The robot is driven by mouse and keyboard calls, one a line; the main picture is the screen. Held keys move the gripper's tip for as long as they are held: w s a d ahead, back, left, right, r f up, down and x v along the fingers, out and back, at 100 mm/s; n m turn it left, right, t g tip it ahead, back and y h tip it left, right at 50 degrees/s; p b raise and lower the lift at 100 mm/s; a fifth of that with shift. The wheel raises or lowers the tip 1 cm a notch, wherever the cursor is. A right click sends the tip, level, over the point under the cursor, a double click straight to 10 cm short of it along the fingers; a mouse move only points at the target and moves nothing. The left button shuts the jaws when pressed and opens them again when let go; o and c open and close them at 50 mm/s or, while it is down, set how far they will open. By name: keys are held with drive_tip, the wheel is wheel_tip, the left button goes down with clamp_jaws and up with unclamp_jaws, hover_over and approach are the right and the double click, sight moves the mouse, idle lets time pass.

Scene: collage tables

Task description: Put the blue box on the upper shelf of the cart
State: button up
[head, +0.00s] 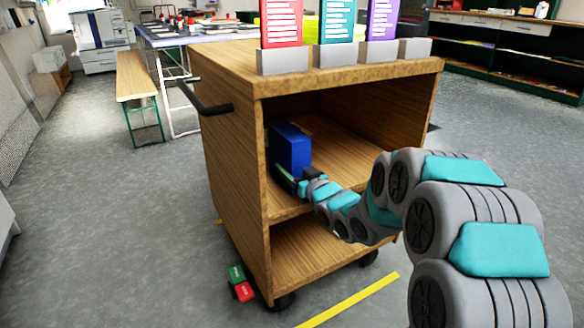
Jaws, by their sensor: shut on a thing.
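The wooden cart (225,150) stands in front of me with its open side facing me. The blue box (292,148) is inside the upper compartment, upright near the left wall, over the upper shelf (345,165). My gripper (301,184) reaches into the compartment and is shut on the blue box at its lower front. The fingertips are small and partly hidden. I cannot tell whether the bottom of the box touches the shelf.
Red, teal and purple cards stand in holders on the cart top (345,74). Small green and red blocks (241,284) lie on the floor by the cart's front left wheel. A bench (136,75) stands behind left. The upper shelf's right side looks clear.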

drive_tip(key=shift+f, duration=0.15)
drive_tip(key=o, duration=1.5)
drive_tip(key=shift+r, duration=0.25)
drive_tip(key=v, duration=0.9)
drive_tip(key=shift+s+d+f, duration=0.2)
drive_tip(key=shift+d+f, duration=0.05)
drive_tip(key=b+v, duration=0.2)
drive_tip(key=b, duration=0.1)
drive_tip(key=shift+s+r, duration=0.15)
drive_tip(key=shift+s, duration=0.05)
